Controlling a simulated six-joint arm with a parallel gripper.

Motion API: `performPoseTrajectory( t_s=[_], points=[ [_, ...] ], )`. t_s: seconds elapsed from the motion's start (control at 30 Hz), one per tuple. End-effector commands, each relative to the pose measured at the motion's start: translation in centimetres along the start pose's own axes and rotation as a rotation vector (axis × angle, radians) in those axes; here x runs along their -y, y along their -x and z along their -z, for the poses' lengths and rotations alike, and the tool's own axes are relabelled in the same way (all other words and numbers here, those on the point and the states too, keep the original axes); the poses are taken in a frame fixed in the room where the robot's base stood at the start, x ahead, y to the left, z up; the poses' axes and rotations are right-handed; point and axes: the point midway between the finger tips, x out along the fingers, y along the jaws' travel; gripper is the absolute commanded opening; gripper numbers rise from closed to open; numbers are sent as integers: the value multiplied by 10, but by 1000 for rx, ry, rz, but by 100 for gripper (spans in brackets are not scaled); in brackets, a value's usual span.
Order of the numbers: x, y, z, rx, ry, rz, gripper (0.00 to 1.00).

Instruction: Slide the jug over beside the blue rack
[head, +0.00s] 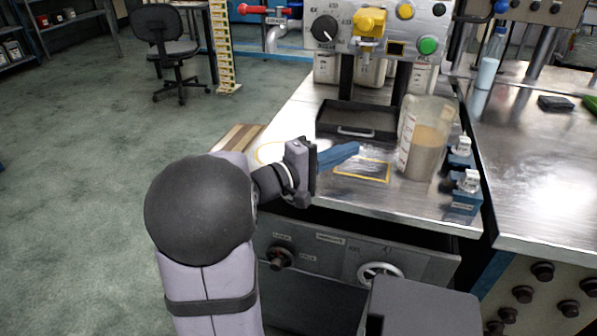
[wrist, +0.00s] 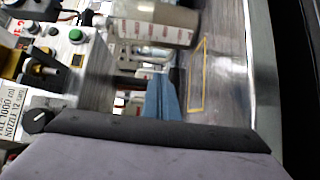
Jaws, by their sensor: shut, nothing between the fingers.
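The jug (head: 424,132) is a clear plastic container with tan liquid, standing upright on the steel bench. Part of it shows at the top of the wrist view (wrist: 150,20). My gripper (head: 354,149) has blue fingers, shut and empty, pointing at the jug from the left with a gap between. The fingers also show in the wrist view (wrist: 162,98).
A yellow-outlined rectangle (head: 362,179) marks the bench left of the jug. A dark tray (head: 356,131) lies behind it, below the filling panel (head: 385,30) with its knob and buttons. The bench's front edge is close to the jug's near side.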

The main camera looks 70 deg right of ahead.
Motion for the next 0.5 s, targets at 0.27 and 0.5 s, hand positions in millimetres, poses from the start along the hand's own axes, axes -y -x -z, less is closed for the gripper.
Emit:
performPoseTrajectory(
  t_s=[0.27,0.5],
  points=[
    [0,63,2,-7,-1,-1,0],
    [0,102,1,-5,0,-1,0]
  ],
)
